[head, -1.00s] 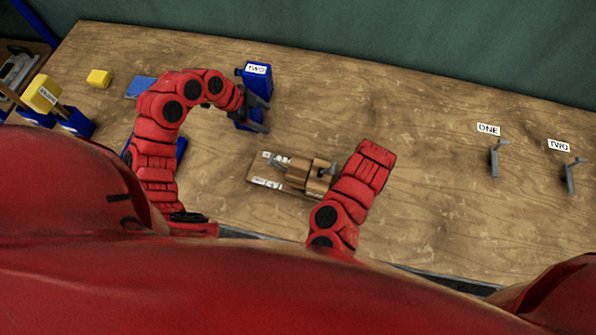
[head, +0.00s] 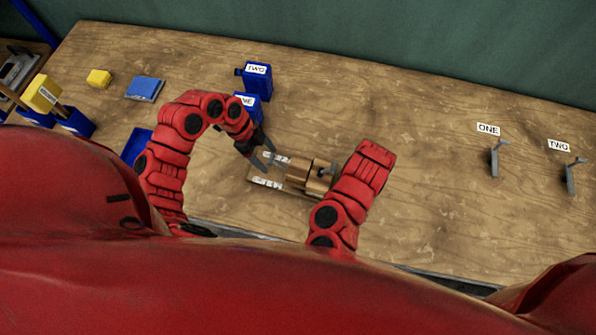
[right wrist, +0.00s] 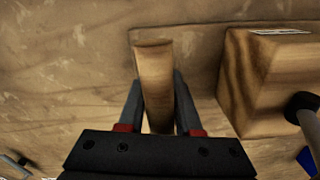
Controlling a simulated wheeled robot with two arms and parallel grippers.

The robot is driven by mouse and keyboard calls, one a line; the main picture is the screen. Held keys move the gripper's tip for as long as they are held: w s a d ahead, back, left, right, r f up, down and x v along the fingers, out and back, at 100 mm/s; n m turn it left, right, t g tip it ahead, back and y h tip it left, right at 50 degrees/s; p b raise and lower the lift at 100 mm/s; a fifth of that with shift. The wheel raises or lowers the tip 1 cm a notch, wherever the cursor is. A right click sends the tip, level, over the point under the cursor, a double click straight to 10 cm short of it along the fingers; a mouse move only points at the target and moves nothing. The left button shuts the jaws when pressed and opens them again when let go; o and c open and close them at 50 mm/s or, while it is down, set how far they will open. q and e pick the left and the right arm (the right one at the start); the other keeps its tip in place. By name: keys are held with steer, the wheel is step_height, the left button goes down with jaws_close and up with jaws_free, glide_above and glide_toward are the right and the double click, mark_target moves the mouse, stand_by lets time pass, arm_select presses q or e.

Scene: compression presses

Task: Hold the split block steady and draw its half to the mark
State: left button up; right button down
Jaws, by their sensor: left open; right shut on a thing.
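The brown split block (head: 297,173) lies on a pale wooden board (head: 256,181) near the table's front middle. White labels are at the board's left. My left gripper (head: 270,158) is open and empty, with its fingers over the board's left end, left of the block. My right gripper (right wrist: 155,105) is shut on a narrow wooden piece (right wrist: 154,75), held between its fingers; I cannot tell whether this is the half itself or a tab on it. A larger wooden block (right wrist: 265,80) stands right of it. In the head view my right arm hides part of the block's right end.
Grey brackets marked ONE (head: 495,160) and TWO (head: 570,177) stand right. The table between is clear.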

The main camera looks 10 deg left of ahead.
arm_select(q)
steer(key=shift+x, duration=1.45)
jaws_close()
